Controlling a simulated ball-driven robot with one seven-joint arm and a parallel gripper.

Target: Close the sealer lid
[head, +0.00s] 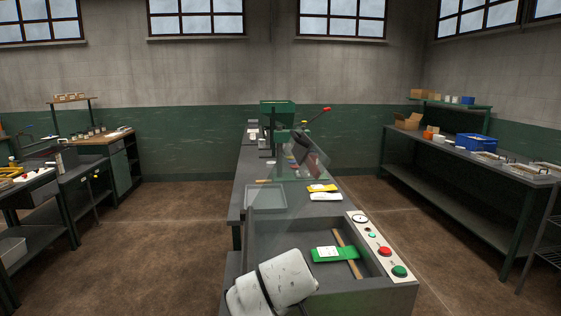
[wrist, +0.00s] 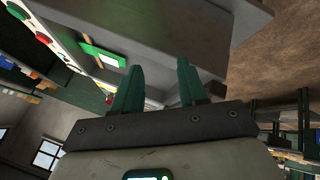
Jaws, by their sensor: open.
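The sealer (head: 300,299) stands at the near end of the central bench, a grey box with an open-topped chamber. A green pouch with a white label (head: 334,254) lies inside across a brown bar; the pouch also shows in the wrist view (wrist: 101,56). The sealer lid (head: 304,178) appears as a faint see-through panel raised beyond the chamber; its edges are hard to make out. My gripper (wrist: 158,66) is open and empty, its two green fingers apart near the sealer's side. In the head view my white arm covers the sealer's near left corner and hides the fingers.
A control strip with a gauge, a red button (head: 385,251) and a green button (head: 399,271) runs along the sealer's right side. A grey tray (head: 264,198) and yellow and white packets (head: 324,189) lie behind it. Open floor lies on both sides.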

